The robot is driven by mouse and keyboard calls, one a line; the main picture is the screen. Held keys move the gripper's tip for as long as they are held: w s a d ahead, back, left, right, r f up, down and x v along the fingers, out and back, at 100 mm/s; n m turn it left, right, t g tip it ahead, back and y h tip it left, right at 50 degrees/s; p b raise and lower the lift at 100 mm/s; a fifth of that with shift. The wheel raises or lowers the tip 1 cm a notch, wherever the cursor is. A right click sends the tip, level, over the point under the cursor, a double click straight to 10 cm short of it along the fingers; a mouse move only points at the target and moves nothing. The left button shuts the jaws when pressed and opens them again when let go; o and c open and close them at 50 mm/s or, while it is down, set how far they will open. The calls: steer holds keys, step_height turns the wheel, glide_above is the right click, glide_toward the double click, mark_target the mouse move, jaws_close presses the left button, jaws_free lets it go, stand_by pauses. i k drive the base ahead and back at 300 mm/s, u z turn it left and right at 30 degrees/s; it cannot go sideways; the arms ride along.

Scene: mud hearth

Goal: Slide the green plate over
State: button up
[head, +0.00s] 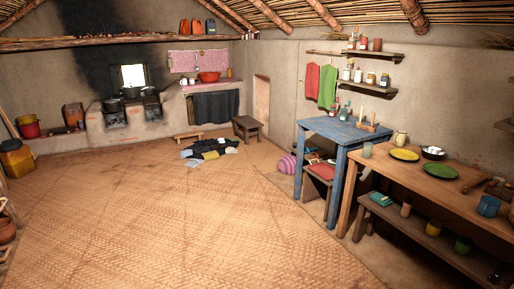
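The green plate (438,170) lies flat on the long wooden table (398,178) at the right. A yellow plate (404,154) lies on the same table, farther back and to the left of it, with a gap between the two. A dark pan or bowl with white things in it (433,152) stands just behind the green plate. My gripper is not in view.
A blue mug (488,205) and a wooden piece (495,186) are to the right of the green plate. A cream jug (400,138) stands near the wall. A blue table (336,131) adjoins on the left. A low bench (420,235) runs beneath. The woven floor mat (180,225) is largely clear.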

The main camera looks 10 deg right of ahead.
mark_target(438, 169)
steer(key=z, duration=0.1)
steer(key=i, duration=1.65)
steer(key=z, duration=0.4)
steer(key=i, duration=1.7)
steer(key=z, duration=0.2)
